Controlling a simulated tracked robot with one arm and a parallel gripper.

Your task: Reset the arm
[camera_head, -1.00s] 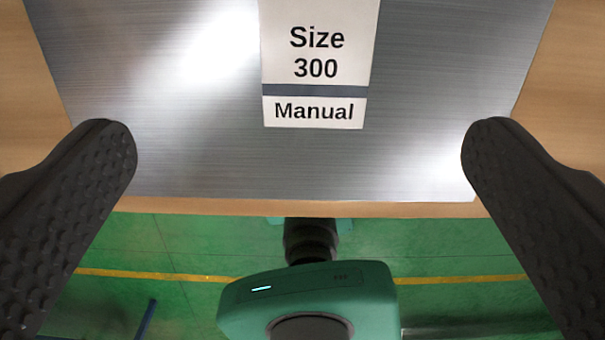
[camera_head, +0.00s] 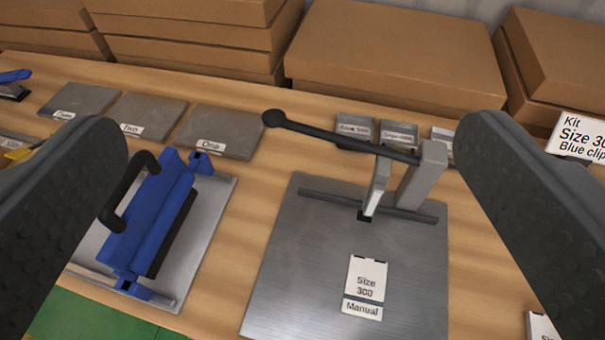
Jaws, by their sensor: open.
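My gripper (camera_head: 295,190) is open and empty, with its two dark textured fingers at the left and right sides of the view. Beyond and below it, on the wooden bench, is a metal plate (camera_head: 300,285) with a white label (camera_head: 365,285) reading "Size 300 Manual". A grey press-like fixture (camera_head: 422,175) stands on the plate with a dark lever (camera_head: 340,138) pointing left to a round knob. The gripper touches nothing that I can see.
A blue device (camera_head: 150,220) with a black handle sits on a plate at left. Flat plates (camera_head: 225,132) labelled One and Two lie behind it. Cardboard boxes (camera_head: 390,60) line the back. A kit label (camera_head: 580,135) is at right. Bare wood (camera_head: 245,220) separates the two devices.

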